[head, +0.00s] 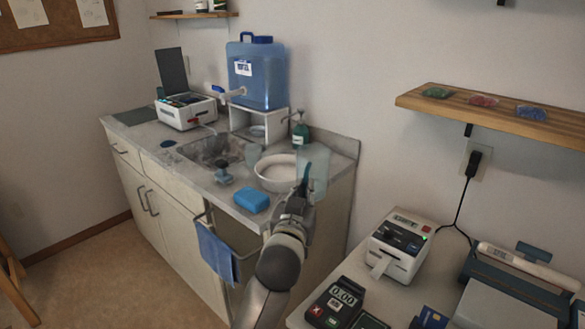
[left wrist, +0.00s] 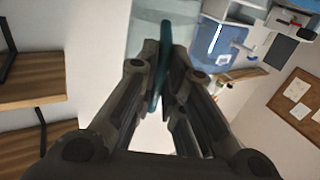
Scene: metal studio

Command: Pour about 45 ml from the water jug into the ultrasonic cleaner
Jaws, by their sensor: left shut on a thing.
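The water jug (head: 317,168) is a clear, pale jug with a teal handle, held up over the right end of the counter. My left gripper (head: 299,198) is shut on its handle, and the jug looks roughly upright. In the left wrist view the teal handle (left wrist: 157,75) runs between the fingers of the left gripper (left wrist: 164,62), with the clear jug wall beyond. I cannot tell the water level. The ultrasonic cleaner (head: 182,117) seems to be the white box with a raised dark lid at the counter's far left, well apart from the jug. My right gripper is out of view.
A blue water canister (head: 262,80) with a tap stands on a white stand (head: 241,122) beside the cleaner. The sink (head: 205,152), a white bowl (head: 268,178), a soap bottle (head: 300,136) and a blue sponge (head: 251,201) lie between. A table with devices is at right.

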